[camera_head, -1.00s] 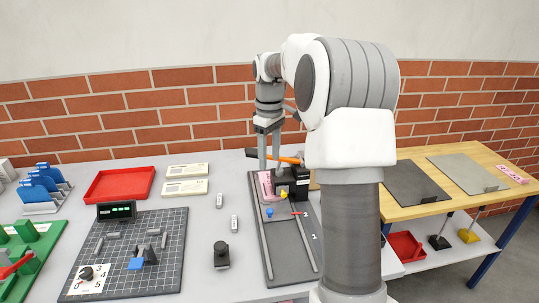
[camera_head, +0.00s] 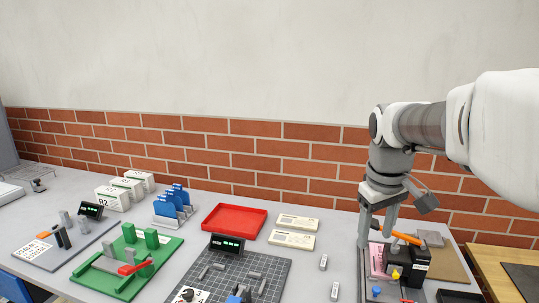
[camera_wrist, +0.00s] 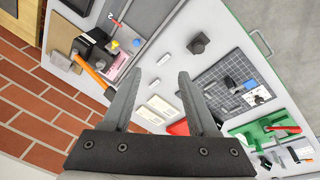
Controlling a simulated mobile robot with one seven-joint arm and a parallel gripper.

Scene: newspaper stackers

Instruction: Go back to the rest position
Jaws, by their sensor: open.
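My gripper (camera_head: 378,222) is above the right part of the grey table, close to a black device with an orange handle (camera_head: 400,236) and a pink pad (camera_head: 377,262). In the wrist view my gripper (camera_wrist: 155,82) shows two fingers spread apart with nothing between them. The orange handle also shows there (camera_wrist: 92,75), left of the fingers. Whether the left finger touches anything is not clear. My arm reaches in from the right edge of the head view.
A red tray (camera_head: 234,207), cream boxes (camera_head: 297,222), a dark grid board (camera_head: 270,272), a green fixture (camera_head: 112,281) and blue holders (camera_head: 176,196) stand leftward on the table. A wooden table (camera_head: 487,262) is at right. A brick wall (camera_head: 250,150) stands behind.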

